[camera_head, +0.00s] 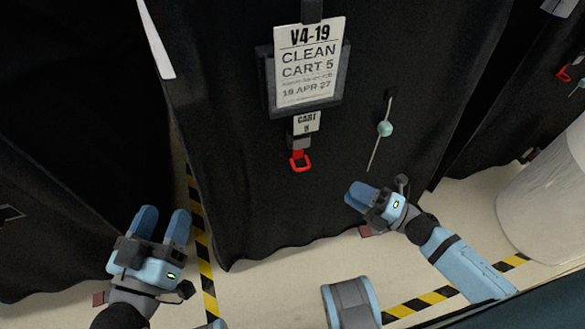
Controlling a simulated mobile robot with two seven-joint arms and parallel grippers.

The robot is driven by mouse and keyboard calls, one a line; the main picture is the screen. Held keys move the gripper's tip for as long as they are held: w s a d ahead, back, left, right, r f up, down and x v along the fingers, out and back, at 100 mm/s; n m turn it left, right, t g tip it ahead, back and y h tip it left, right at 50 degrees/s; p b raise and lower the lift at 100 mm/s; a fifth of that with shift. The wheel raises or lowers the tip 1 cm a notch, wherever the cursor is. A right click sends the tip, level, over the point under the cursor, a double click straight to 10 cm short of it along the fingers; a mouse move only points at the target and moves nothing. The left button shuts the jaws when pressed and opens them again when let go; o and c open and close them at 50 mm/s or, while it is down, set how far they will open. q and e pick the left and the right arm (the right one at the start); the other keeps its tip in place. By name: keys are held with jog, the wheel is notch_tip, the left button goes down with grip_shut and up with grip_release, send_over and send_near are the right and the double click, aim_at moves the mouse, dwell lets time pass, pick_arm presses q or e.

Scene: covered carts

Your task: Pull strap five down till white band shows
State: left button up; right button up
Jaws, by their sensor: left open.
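Strap five hangs on the front of the black-covered cart in the middle. Its red loop (300,161) is below a grey fitting (299,143) and a small white "CART 5" tag (306,122). Between tag and loop I see only grey and red. My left gripper (163,218) is open and empty, low and left of the loop, its two blue fingers apart. My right gripper (353,196) is below and right of the loop, clear of it. Its blue fingers look close together and overlap in this view, so their gap is unclear.
A placard (307,75) reading "CLEAN CART 5" hangs above the strap. A thin rod with a teal bead (385,129) is to its right. Another covered cart with a red loop (563,73) is at far right. A white cylinder (548,200) stands at right.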

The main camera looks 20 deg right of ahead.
aim_at(303, 169)
jog(key=b+x, duration=0.1)
jog(key=x, duration=1.2)
jog(key=shift+w+a+f+b, duration=0.15)
jog(key=shift+a+b, duration=0.15)
jog(key=shift+b, duration=0.05)
pick_arm(q)
jog(key=shift+s+d+r+t+h, duration=0.1)
jog(key=shift+d+r+t+h, duration=0.15)
jog(key=shift+r, duration=0.3)
jog(key=shift+s+d+r+t+h, duration=0.15)
jog(key=shift+r+t+h, duration=0.15)
jog(key=shift+r, duration=0.25)
jog(key=shift+w, duration=0.1)
pick_arm(e)
grip_shut()
